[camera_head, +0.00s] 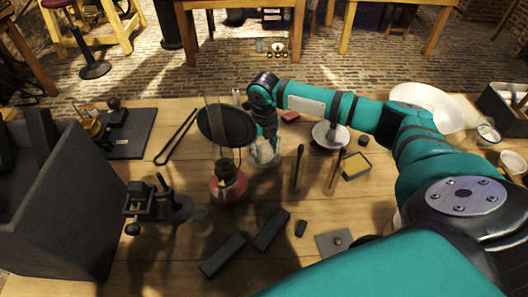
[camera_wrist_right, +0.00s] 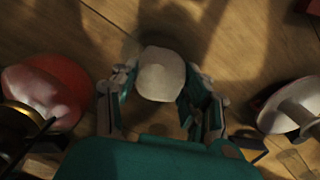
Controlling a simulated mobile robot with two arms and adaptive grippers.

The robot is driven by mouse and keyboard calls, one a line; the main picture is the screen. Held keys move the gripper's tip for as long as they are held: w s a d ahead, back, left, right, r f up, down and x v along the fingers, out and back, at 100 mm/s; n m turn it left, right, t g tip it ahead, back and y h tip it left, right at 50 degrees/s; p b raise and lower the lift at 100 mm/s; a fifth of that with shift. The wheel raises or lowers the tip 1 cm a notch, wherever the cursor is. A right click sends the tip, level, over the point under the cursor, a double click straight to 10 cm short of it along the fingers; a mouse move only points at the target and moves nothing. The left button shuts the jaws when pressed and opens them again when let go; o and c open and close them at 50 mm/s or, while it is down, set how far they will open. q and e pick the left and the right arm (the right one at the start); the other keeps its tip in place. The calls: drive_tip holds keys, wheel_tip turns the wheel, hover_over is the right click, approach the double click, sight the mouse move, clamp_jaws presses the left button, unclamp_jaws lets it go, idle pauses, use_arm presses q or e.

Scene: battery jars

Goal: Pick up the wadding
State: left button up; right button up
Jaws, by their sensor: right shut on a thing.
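The wadding (camera_wrist_right: 161,75) shows in the right wrist view as a pale, rounded lump between the fingers of my right gripper (camera_wrist_right: 160,98). The fingers are shut on it from both sides. In the head view, my right gripper (camera_head: 266,142) points down over the middle of the bench, just right of a red-based lamp. A pale, partly see-through shape (camera_head: 264,154) shows at its fingertips there; its outline is blurred and partly hidden by the fingers. I cannot tell whether it touches the bench. My left gripper is not in view.
The red lamp (camera_head: 229,186) with a dark disc above it stands close left of the gripper. Thin upright rods (camera_head: 298,168) and a white-topped stand (camera_head: 330,136) are on the right. Dark blocks (camera_head: 271,230) lie in front. A black box (camera_head: 60,215) fills the left.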

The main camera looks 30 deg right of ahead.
sight(264, 146)
drive_tip(key=shift+r, duration=0.15)
wheel_tip(264, 146, up, 10)
drive_tip(key=shift+f+b, duration=0.1)
drive_tip(key=shift+b, duration=0.3)
drive_tip(key=shift+o, duration=0.6)
drive_tip(key=c, duration=0.3)
